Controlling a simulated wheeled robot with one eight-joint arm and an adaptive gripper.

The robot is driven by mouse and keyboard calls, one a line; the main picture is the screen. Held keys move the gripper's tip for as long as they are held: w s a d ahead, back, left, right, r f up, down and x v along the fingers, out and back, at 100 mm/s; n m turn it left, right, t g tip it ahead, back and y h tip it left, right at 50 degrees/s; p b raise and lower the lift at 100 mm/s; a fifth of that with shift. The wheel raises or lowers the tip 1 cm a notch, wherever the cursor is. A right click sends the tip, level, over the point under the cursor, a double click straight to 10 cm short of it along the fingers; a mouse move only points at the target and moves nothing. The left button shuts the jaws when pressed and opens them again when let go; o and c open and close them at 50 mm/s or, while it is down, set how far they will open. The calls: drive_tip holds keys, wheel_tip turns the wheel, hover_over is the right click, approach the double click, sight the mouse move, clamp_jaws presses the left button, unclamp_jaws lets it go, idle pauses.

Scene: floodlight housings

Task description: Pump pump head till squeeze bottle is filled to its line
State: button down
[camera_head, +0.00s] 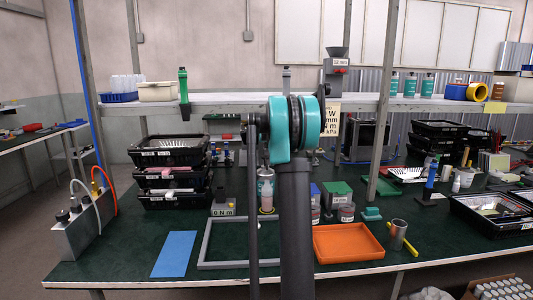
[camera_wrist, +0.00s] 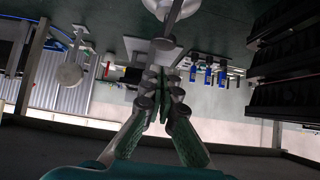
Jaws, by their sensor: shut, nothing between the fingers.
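A small bottle (camera_head: 266,191) with pinkish contents and a pale top stands mid-table in the head view, partly hidden by my arm. I cannot tell for certain whether it is the squeeze bottle or the pump's container, and its fill line is too small to make out. My gripper (camera_wrist: 164,88) is shut and empty in the wrist view, its fingertips together. Just beyond the fingertips a pale rod with a rounded end (camera_wrist: 165,42) rises from a round, pale body (camera_wrist: 172,8), possibly the pump. I cannot tell whether the fingers touch it.
A grey frame (camera_head: 202,240), blue mat (camera_head: 175,254) and orange tray (camera_head: 349,254) lie along the front. Jars (camera_head: 346,213), a green box (camera_head: 336,190) and a metal cup (camera_head: 397,236) stand to the right. Black trays (camera_head: 170,203) are stacked left. A shelf post (camera_head: 382,110) rises behind.

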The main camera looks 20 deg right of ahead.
drive_tip(key=v, duration=0.5)
drive_tip(key=shift+s+r, duration=0.15)
drive_tip(key=shift+s, duration=0.05)
idle(1.0)
wheel_tip(320, 180, up, 2)
drive_tip(key=shift+w+r, duration=0.1)
drive_tip(key=shift+r, duration=0.05)
hover_over(266, 158)
wheel_tip(266, 158, down, 7)
drive_tip(key=shift+a+r, duration=0.1)
wheel_tip(266, 158, down, 2)
drive_tip(key=shift+f, duration=0.8)
